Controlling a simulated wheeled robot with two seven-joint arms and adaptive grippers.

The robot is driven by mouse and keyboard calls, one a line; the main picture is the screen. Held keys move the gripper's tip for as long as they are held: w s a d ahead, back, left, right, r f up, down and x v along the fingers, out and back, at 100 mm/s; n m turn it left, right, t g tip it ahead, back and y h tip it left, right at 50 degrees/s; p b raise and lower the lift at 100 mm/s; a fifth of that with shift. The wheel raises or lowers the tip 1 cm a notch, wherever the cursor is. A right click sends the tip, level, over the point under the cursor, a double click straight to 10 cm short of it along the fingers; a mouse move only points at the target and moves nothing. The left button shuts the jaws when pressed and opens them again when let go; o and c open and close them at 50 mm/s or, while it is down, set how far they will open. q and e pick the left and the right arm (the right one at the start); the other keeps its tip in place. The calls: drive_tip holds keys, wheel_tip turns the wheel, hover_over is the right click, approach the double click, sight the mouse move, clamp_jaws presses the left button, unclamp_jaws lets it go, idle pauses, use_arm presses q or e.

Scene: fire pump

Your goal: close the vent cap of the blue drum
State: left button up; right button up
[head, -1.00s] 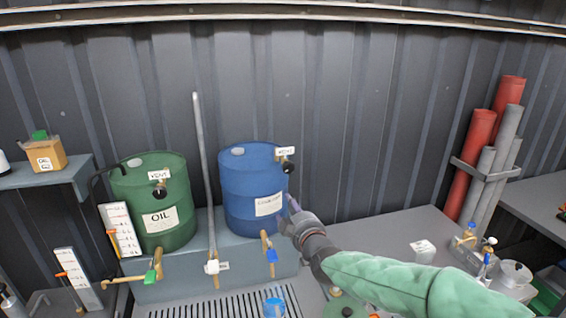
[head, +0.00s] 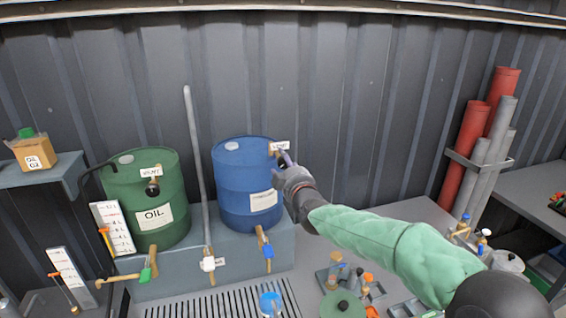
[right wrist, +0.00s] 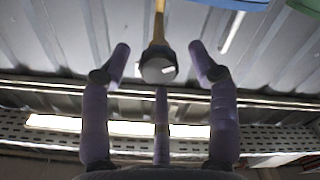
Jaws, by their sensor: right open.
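The blue drum (head: 238,185) stands on a grey-blue bench, with a white vent label (head: 280,146) at its upper right. My right gripper (head: 282,160) is at the drum's upper right side, just below this label, and hides most of the vent there. In the right wrist view the dark round vent cap (right wrist: 157,66) sits on a brass stem (right wrist: 159,22). The spread fingers of my right gripper (right wrist: 160,68) are on both sides of the cap, with visible gaps, and a third finger shows below it. My left gripper is not in view.
A blue-handled tap (head: 267,250) is below the blue drum. Red tubes (head: 468,150) lean at the right. Small parts crowd the front right table.

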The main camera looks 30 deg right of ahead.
drive_tip(key=shift+x, duration=1.1)
drive_tip(key=shift+c, duration=0.2)
drive_tip(key=c, duration=1.1)
